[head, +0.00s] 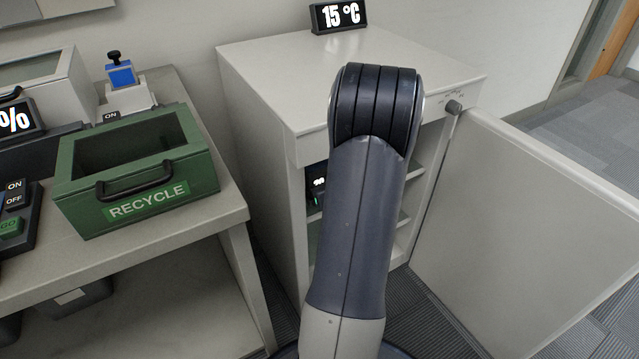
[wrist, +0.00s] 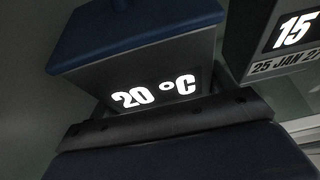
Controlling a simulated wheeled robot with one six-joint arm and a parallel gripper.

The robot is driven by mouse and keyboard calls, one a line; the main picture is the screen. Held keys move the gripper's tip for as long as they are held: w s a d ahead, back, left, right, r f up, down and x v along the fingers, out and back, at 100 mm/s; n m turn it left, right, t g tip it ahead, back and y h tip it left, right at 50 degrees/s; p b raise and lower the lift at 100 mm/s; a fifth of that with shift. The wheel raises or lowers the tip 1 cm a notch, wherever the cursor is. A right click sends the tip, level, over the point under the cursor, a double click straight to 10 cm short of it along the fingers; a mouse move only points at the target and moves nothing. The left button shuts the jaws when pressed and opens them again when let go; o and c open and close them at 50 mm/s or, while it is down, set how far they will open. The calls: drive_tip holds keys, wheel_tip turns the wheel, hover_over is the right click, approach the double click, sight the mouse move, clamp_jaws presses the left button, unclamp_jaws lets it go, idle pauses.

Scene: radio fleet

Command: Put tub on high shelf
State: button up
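A tub-like box (wrist: 140,72) with a blue lid and a lit "20 °C" label fills the upper middle of the wrist view, tilted in the picture. My gripper (wrist: 157,98) is right in front of it, its dark bar across the box's lower part. Short finger parts show near the box's two lower sides, but their tips are hidden, so I cannot tell whether they touch or grip it. In the head view my arm reaches into the open grey cabinet (head: 265,95) and hides my gripper. Cabinet shelves (head: 412,178) show beside the arm.
A dark box (wrist: 262,45) marked "15" and "25 JAN" stands close at right in the wrist view. The cabinet door (head: 530,235) stands open to the right. A green recycle bin (head: 135,170) sits on the left bench (head: 215,215).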

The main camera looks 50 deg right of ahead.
drive_tip(key=o, duration=0.4)
drive_tip(key=shift+r+p, duration=0.25)
drive_tip(key=shift+p, duration=0.05)
drive_tip(key=shift+p+v, duration=1.4)
drive_tip(key=shift+v, duration=4.6)
